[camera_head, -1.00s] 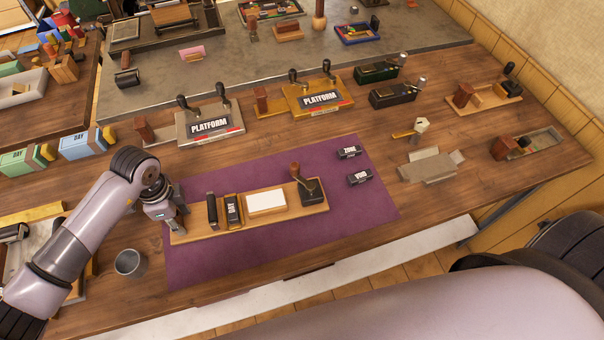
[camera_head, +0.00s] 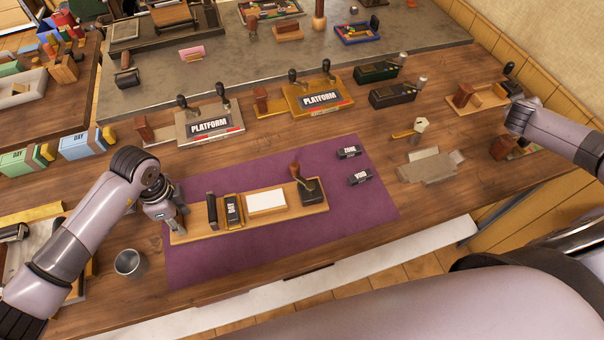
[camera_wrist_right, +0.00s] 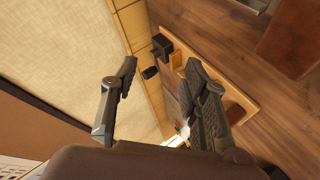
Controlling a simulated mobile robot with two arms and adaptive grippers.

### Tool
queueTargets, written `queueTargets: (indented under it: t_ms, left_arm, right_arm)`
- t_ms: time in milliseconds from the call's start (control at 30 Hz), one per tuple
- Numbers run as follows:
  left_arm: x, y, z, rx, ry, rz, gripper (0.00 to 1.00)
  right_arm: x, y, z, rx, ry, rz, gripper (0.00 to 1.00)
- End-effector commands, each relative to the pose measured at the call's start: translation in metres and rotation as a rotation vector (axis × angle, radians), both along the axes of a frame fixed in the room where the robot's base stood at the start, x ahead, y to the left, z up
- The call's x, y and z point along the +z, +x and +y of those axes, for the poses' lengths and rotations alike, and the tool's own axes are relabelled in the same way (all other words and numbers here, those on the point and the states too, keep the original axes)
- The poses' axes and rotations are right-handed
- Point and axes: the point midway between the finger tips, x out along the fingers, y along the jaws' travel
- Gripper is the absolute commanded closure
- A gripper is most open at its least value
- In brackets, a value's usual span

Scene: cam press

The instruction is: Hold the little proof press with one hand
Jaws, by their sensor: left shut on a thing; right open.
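The little proof press (camera_head: 293,212) is a light wooden board on a purple mat, with a black lever block at its right end, a white pad in the middle and black pieces at the left. My left gripper (camera_head: 178,222) is shut on the board's left end; its fingertips partly hide that end. My right gripper (camera_head: 514,92) is open above the table's right side, far from the press. In the right wrist view its fingers (camera_wrist_right: 165,85) are spread, with nothing seen between them in grip.
A wooden tray with a brown block (camera_head: 463,95) lies close to my right gripper. Two small black label blocks (camera_head: 348,152) sit on the purple mat (camera_head: 250,255). A metal cup (camera_head: 128,264) stands left of it. PLATFORM presses (camera_head: 210,125) stand behind. The mat's front is clear.

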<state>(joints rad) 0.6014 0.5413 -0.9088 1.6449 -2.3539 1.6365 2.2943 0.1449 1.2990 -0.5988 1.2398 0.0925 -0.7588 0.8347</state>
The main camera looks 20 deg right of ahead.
Motion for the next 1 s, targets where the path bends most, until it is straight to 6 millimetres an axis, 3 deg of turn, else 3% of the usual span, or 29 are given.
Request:
queueTargets:
  t_ms: [100,267,400,600,800,1000]
  left_arm:
    - [0.0,0.0,-0.001,-0.001,-0.001,-0.001,1.0]
    - [0.0,0.0,-0.001,-0.001,-0.001,-0.001,1.0]
    - [0.0,0.0,-0.001,-0.001,-0.001,-0.001,1.0]
    - [0.0,0.0,-0.001,-0.001,-0.001,-0.001,1.0]
    - [0.0,0.0,-0.001,-0.001,-0.001,-0.001,1.0]
    - [0.0,0.0,-0.001,-0.001,-0.001,-0.002,1.0]
  right_arm:
    - [-0.012,0.04,0.044,0.033,0.074,0.024,0.58]
    - [-0.015,0.093,0.103,0.112,0.148,0.077,0.58]
    - [-0.004,0.137,0.157,0.207,0.193,0.124,0.58]
    - [0.018,0.186,0.241,0.372,0.235,0.214,0.58]
    - [0.033,0.206,0.337,0.578,0.267,0.357,0.58]
    - [0.043,0.197,0.436,0.825,0.281,0.543,0.58]
